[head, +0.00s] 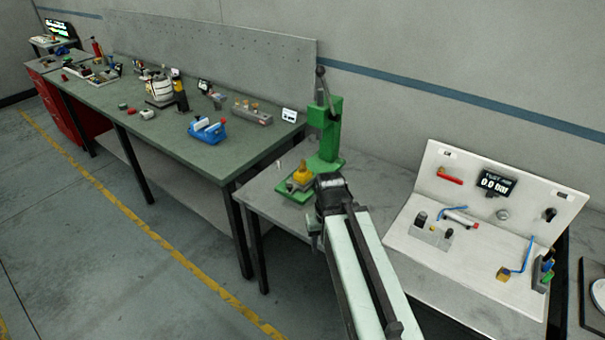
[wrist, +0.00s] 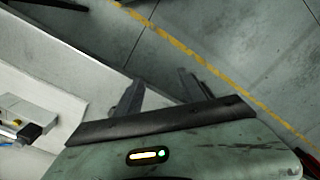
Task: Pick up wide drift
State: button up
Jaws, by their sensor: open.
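I cannot tell for certain which thing is the wide drift; several small tools are too small to identify. On the white bench in the head view, a grey block (head: 431,236) holds small upright dark pieces. At that bench's right end, a rack (head: 541,276) holds pieces with green and blue tops. My gripper is at the end of my arm near the green press and is mostly hidden in the head view. In the wrist view my gripper (wrist: 160,92) is open, its two fingers apart and empty, with floor and a pale bench edge beyond.
A green lever press (head: 326,135) stands on the grey table (head: 262,196) beside my arm. The long green-topped bench (head: 180,128) at left carries a blue fixture (head: 207,131) and several small parts. A white panel (head: 497,190) backs the right bench. The floor (head: 95,255) at left is clear.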

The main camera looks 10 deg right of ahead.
aim_at(302, 168)
jog(key=u, duration=2.4)
jog(key=i, duration=2.9)
jog(key=z, duration=3.2)
jog(key=i, duration=1)
jog(key=z, duration=0.05)
